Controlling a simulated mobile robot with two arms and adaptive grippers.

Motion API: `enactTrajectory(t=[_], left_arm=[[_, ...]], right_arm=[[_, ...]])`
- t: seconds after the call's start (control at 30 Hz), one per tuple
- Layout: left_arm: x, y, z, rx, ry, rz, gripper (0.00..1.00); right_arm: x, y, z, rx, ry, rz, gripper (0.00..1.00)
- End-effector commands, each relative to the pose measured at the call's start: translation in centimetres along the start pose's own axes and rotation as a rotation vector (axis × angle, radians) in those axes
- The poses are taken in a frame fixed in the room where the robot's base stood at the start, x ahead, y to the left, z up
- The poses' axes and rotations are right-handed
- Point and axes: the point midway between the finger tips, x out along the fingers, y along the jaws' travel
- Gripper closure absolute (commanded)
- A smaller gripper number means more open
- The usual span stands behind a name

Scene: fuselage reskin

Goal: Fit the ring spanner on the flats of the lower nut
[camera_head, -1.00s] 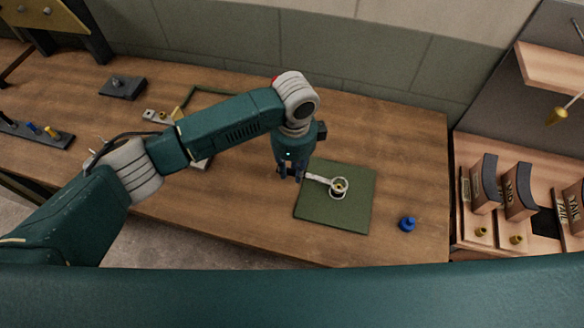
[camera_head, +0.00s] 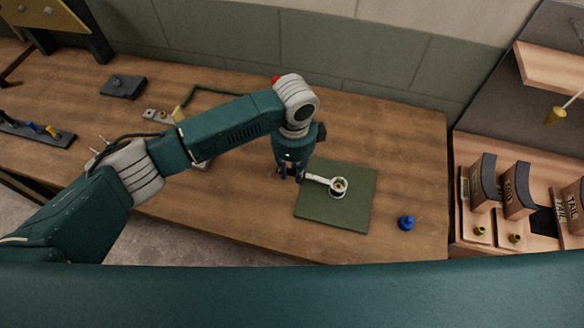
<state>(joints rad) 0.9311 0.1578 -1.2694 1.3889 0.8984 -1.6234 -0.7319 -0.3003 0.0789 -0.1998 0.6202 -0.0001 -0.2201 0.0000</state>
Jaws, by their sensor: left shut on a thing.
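The ring spanner (camera_head: 318,179) is a pale metal tool at the left half of the green mat (camera_head: 350,213). My left gripper (camera_head: 290,174) is shut on its handle end, at the mat's left edge. The spanner's ring end lies at a small round fitting (camera_head: 339,186) with a brassy centre, on the mat. From here the ring looks around or just over the fitting; I cannot tell whether it sits down on the flats. The lower nut cannot be made out apart from the fitting. My right gripper is not in view.
A blue knobbed part (camera_head: 407,222) stands right of the mat. A dark block (camera_head: 122,87) and a rack of coloured-handled tools (camera_head: 38,133) are at the left. Wooden shelving with labelled blocks (camera_head: 518,190) stands beyond the table's right edge. The table right of the mat is mostly clear.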

Motion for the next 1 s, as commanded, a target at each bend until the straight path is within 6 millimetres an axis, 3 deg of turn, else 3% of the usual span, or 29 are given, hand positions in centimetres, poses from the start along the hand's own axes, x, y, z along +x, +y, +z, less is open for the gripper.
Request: enactTrajectory(t=[1.0], left_arm=[[2.1,0.0,-0.1,0.0,0.0,0.0,1.0]], right_arm=[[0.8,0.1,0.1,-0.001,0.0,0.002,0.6]])
